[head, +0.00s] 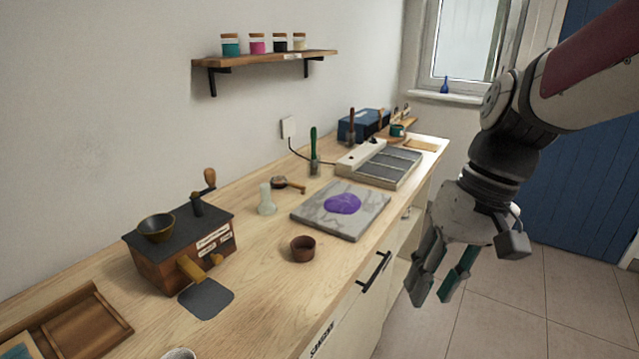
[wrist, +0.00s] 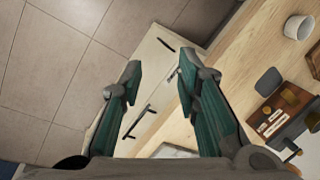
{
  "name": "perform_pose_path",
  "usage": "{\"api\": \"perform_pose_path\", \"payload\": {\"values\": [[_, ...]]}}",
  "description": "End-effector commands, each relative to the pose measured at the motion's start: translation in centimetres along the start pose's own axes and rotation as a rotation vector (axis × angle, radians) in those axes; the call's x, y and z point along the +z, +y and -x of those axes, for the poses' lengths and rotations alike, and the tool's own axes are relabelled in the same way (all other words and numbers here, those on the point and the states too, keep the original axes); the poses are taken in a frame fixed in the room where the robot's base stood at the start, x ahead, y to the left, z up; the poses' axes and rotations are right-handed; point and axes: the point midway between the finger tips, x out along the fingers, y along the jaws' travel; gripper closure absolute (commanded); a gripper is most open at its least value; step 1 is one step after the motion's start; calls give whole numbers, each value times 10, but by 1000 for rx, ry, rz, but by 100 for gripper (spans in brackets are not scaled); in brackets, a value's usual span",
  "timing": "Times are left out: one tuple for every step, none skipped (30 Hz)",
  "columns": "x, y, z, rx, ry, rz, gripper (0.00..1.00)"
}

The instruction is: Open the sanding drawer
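The bench front carries a label reading roughly "SANDING" (head: 322,339) at the bottom of the head view, on a pale front. A dark bar handle (head: 373,272) sits on the front to the right of that label; I cannot tell whether it belongs to the same drawer. The pale fronts look flush, with no drawer standing out. My gripper (head: 433,292) hangs in front of the bench, right of the handle and apart from it, fingers pointing down. In the wrist view my gripper (wrist: 160,75) is open and empty, with a dark bar handle (wrist: 138,122) and a dark slot-like handle (wrist: 167,44) beyond it.
The wooden worktop (head: 270,250) holds a grinder-like box (head: 180,250), a brown cup (head: 302,248), a grey slab (head: 365,217) with a purple blob, and a white cup (wrist: 298,27). The tiled floor (head: 500,310) before the bench is clear.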

Motion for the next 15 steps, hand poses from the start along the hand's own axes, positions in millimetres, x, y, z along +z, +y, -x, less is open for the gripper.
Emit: {"api": "perform_pose_path", "payload": {"values": [[-20, 8, -22, -52, -39, -11, 70], [-29, 10, -30, -86, -58, -14, 70], [-41, 13, -41, -131, -82, -15, 70], [-50, 15, -50, -167, -98, -16, 70], [-59, 18, -58, -206, -112, -18, 70], [-70, 22, -69, -258, -129, -20, 70], [-79, 25, -77, -297, -139, -20, 70], [-88, 28, -85, -340, -149, -21, 70], [-100, 33, -96, -397, -157, -23, 70], [-108, 37, -104, -440, -162, -24, 70], [-117, 41, -112, -486, -165, -25, 70], [-128, 47, -121, -547, -165, -26, 70], [-137, 52, -129, -593, -163, -27, 70], [-145, 58, -136, -642, -159, -28, 70], [-156, 65, -145, -705, -149, -30, 70]]}}
